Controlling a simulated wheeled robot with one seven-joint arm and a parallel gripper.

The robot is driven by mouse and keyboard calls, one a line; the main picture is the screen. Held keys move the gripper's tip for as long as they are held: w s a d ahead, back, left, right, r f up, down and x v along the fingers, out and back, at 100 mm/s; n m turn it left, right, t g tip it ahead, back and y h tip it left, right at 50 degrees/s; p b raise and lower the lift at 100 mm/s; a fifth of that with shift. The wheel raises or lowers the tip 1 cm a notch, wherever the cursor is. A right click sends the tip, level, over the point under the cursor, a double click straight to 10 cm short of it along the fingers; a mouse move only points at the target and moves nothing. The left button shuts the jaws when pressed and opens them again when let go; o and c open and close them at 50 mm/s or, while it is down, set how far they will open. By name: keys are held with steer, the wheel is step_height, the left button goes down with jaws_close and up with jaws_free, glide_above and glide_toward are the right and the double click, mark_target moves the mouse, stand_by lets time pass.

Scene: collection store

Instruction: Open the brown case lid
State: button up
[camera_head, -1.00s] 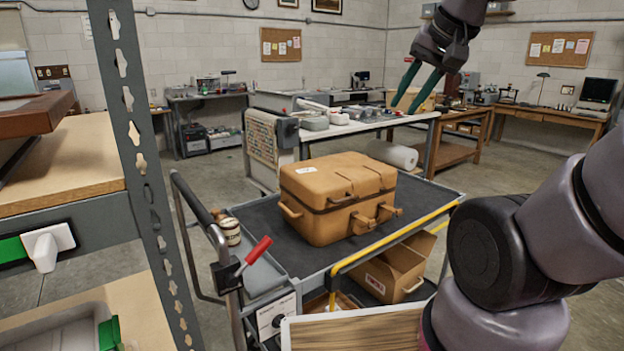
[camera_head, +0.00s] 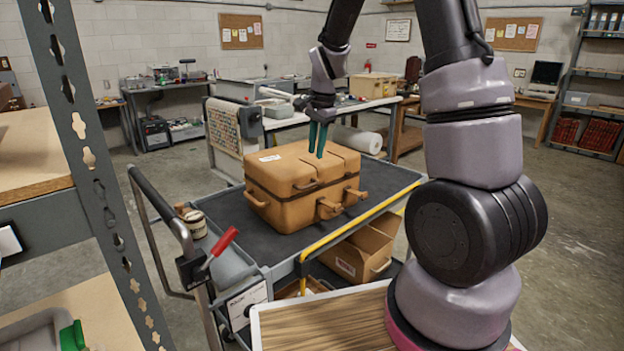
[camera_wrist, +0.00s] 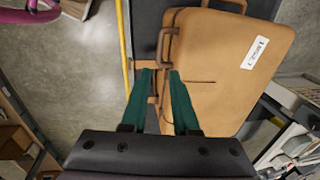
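The brown case (camera_head: 290,207) stands on the dark top of a cart, its lid (camera_head: 300,166) closed. It has a handle and latches on its front side and a white label (camera_head: 269,158) on the lid. My gripper (camera_head: 318,146) points down over the lid, its green fingers slightly apart with nothing seen between them. In the wrist view the gripper (camera_wrist: 160,76) shows two separated fingertips near the edge of the case (camera_wrist: 222,80) where a handle sits. I cannot tell whether the fingertips touch the case.
The cart (camera_head: 245,240) has a yellow rail on its near side and a red-handled lever (camera_head: 223,242) at left. An open cardboard box (camera_head: 360,253) is on its lower shelf. A metal shelf post (camera_head: 95,180) stands close at left. A workbench (camera_head: 340,112) is behind.

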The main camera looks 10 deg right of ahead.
mark_target(312, 185)
steer(key=f, duration=0.3)
steer(key=w+f, duration=0.1)
steer(key=f, duration=0.6)
steer(key=shift+w+a+f, duration=0.2)
steer(key=shift+w+a, duration=0.1)
steer(key=shift+a, duration=0.1)
jaws_close()
stand_by(0.9)
